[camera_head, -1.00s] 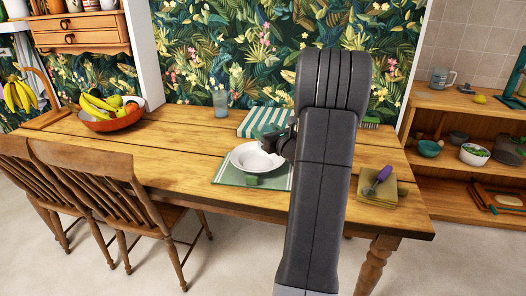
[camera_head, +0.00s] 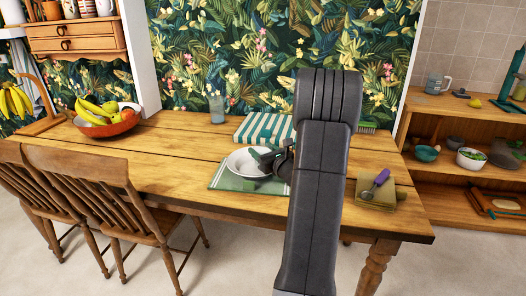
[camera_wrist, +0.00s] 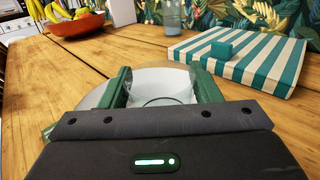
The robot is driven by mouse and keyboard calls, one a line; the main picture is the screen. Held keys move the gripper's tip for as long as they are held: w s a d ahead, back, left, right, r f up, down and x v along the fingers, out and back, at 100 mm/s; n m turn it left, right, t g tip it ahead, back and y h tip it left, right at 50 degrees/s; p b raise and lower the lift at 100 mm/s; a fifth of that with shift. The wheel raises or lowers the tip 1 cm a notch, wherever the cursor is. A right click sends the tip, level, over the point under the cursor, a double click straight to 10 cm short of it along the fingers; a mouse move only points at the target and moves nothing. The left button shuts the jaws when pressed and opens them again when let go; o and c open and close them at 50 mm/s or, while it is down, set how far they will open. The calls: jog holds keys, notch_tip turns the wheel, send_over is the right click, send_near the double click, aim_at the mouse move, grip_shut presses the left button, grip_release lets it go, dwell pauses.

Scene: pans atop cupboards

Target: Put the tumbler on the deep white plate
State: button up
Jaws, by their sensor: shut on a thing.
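The deep white plate (camera_head: 237,164) rests on a green mat (camera_head: 226,182) near the table's front edge. Its pale rim shows in the wrist view (camera_wrist: 93,98), around and beyond my fingers. My gripper (camera_head: 264,162) is over the right part of the plate. In the wrist view my gripper (camera_wrist: 163,88) has its green fingers on either side of a clear tumbler (camera_wrist: 160,80), which it holds. The tumbler is hard to make out in the head view. Whether its bottom touches the plate cannot be told.
A striped box (camera_head: 262,128) lies behind the plate, with a teal block (camera_wrist: 220,50) on it. A glass vase (camera_head: 216,108) stands at the back. A fruit bowl (camera_head: 106,126) is at the left. A purple-handled tool (camera_head: 376,183) lies at the right.

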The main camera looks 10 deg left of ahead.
jog(key=shift+f, duration=0.25)
jog(key=o, duration=1.1)
jog(key=shift+c, duration=0.2)
jog(key=shift+s, duration=0.1)
jog(key=shift+r+p, duration=0.5)
jog(key=shift+r, duration=0.05)
jog(key=shift+s+d+r, duration=0.1)
jog(key=shift+d, duration=0.15)
jog(key=v, duration=1.1)
jog(key=shift+s+d, duration=0.1)
jog(key=shift+s, duration=0.05)
